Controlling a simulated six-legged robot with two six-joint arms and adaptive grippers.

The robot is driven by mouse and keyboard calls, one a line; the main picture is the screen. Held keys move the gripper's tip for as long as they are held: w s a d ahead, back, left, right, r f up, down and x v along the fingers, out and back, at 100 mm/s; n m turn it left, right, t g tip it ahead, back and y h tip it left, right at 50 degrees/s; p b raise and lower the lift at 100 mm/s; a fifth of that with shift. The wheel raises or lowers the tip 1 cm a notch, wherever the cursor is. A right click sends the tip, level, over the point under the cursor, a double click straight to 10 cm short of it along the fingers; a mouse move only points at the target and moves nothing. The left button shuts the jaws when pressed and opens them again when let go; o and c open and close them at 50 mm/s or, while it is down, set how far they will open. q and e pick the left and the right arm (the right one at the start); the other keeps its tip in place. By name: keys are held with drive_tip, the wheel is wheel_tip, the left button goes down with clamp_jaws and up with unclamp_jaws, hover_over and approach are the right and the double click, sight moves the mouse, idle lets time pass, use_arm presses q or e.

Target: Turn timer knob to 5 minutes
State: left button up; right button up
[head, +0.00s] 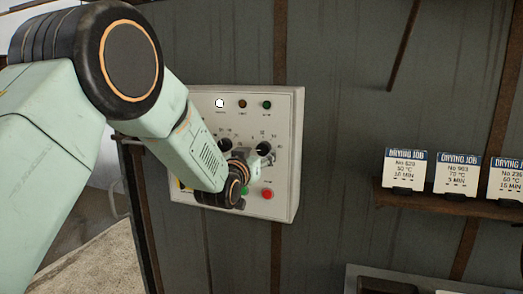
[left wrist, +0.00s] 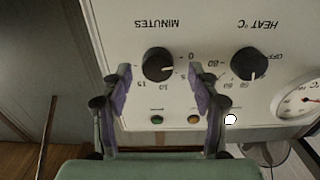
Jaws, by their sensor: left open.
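The timer knob (left wrist: 157,66), black and round under the word MINUTES, shows upside down in the left wrist view. Its scale shows 0, 10 and 15; its exact setting is too small to read. My left gripper (left wrist: 163,80) is open, its two purple-padded fingers apart on either side of the knob in that view. I cannot tell whether they touch it. In the head view the timer knob (head: 263,148) shows on the control box (head: 287,112), with the left gripper (head: 262,158) just below it, partly hidden by my wrist. My right gripper is not in view.
The heat knob (left wrist: 249,64) sits close to the timer knob, with a dial gauge (left wrist: 299,98) beyond. Lamps line the box's top; a red button (head: 267,194) is low. Drying job cards (head: 457,174) stand on a shelf at right.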

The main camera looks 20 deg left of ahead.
use_arm(q)
drive_tip(key=shift+w+d, duration=0.1)
drive_tip(key=shift+w, duration=0.7)
drive_tip(key=shift+w+d+r, duration=0.1)
drive_tip(key=shift+r, duration=0.05)
drive_tip(key=shift+w, duration=0.2)
drive_tip(key=c, duration=0.3)
drive_tip(key=shift+s, duration=0.1)
drive_tip(key=c, duration=0.9)
